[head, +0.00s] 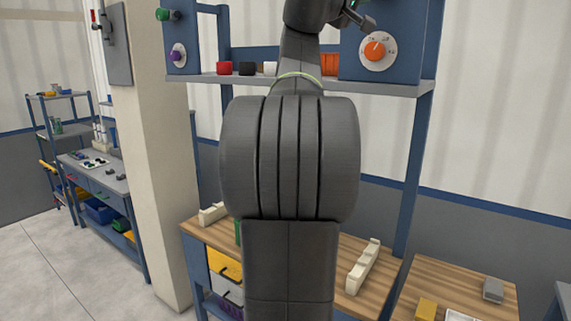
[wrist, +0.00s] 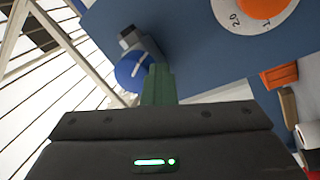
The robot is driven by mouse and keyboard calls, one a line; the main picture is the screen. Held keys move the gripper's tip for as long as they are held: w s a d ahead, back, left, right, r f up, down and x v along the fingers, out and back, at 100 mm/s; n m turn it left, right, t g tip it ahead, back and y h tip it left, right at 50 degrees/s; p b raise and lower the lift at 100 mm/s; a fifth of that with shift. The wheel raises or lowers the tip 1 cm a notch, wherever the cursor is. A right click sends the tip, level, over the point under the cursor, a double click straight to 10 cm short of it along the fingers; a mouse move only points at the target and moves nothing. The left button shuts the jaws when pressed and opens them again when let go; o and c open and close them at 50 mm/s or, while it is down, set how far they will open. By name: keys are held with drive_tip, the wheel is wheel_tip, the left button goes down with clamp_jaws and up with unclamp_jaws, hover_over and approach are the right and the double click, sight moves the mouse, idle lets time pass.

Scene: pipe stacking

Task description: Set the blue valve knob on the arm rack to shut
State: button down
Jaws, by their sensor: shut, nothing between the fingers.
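The blue valve knob (wrist: 132,72) shows in the wrist view, left of centre. It is a round blue disc with a pale line across it, beside a grey fitting (wrist: 140,42) at the blue panel's edge. My gripper (wrist: 158,72) has its dark green fingers shut together, with nothing between them. The fingertips overlap the knob's right edge in this view; I cannot tell whether they touch it. In the head view my gripper (head: 358,17) is up by the blue panel (head: 415,35), and I cannot make out the blue knob there.
An orange dial (head: 376,48) with a white scale sits on the same panel. The shelf (head: 392,87) below holds several small coloured pieces. A purple knob (head: 178,55) and a green knob (head: 163,14) are at the far left. A pale pillar (head: 150,150) stands left.

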drive_tip(key=shift+w+a+r, duration=0.25)
drive_tip(key=shift+a, duration=0.15)
drive_tip(key=shift+f, duration=0.15)
drive_tip(key=r+b+v, duration=0.1)
drive_tip(key=b+v, duration=0.2)
drive_tip(key=v, duration=0.3)
drive_tip(key=shift+s, duration=0.2)
idle(0.5)
drive_tip(key=shift+d, duration=0.15)
